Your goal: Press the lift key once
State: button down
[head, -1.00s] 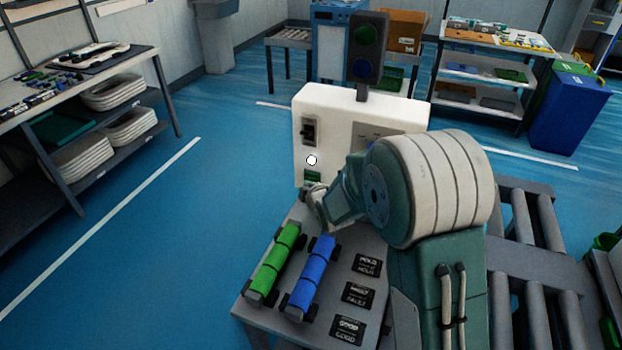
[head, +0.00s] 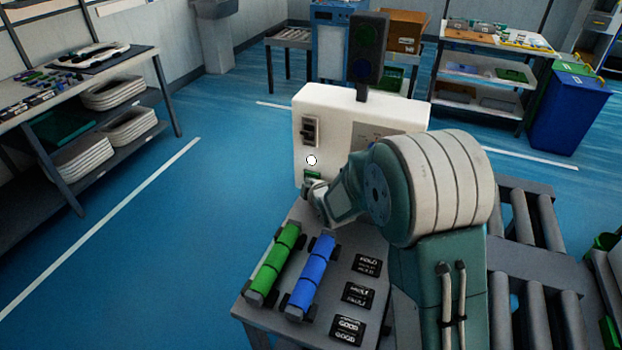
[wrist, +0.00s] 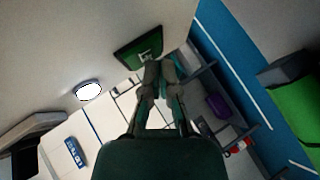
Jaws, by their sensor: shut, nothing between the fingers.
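A white control box (head: 340,97) stands at the far end of the grey bench. Its front carries a small green key plate (head: 313,174), a white round button (head: 311,160) above it, and a dark switch (head: 309,130) higher up. I cannot read which one is the lift key. My gripper (head: 308,187) is shut and empty, just below the green plate. In the wrist view, my fingertips (wrist: 160,65) are at the lower edge of the dark-framed green plate (wrist: 140,48); I cannot tell whether they touch. The white button (wrist: 88,90) shows to the left.
A green cylinder (head: 274,262) and a blue cylinder (head: 312,272) lie in holders on the bench, beside black label plates (head: 359,295). A dark signal lamp (head: 368,48) rises behind the box. Rollers (head: 550,250) lie right. Blue floor (head: 190,230) is open left.

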jog(key=shift+w+d, duration=0.15)
jog(key=shift+w, duration=0.15)
dwell(0.5)
jog(key=shift+s, duration=0.1)
jog(key=shift+s+a, duration=0.3)
jog(key=shift+s, duration=0.3)
jog(key=shift+s+a, duration=0.3)
jog(key=shift+s, duration=0.5)
jog(key=shift+s+a, duration=0.35)
jog(key=shift+s, duration=0.4)
jog(key=shift+s+a, duration=0.3)
jog(key=shift+s, duration=0.5)
jog(key=s+d+r+m+g+h, duration=0.2)
jog(key=s+d+r+m, duration=0.45)
jog(key=s, duration=0.35)
jog(key=s+d+r+m+g+h, duration=0.1)
jog(key=s+d+r+m+g, duration=0.1)
jog(key=s+d+r+m, duration=0.55)
jog(key=s+d+r+m+g, duration=0.1)
jog(key=s+d+m+g, duration=0.1)
jog(key=s, duration=1.3)
jog(key=shift+d+r+m+g+h, duration=0.2)
jog(key=shift+m+g+h, duration=0.2)
jog(key=shift+m, duration=0.5)
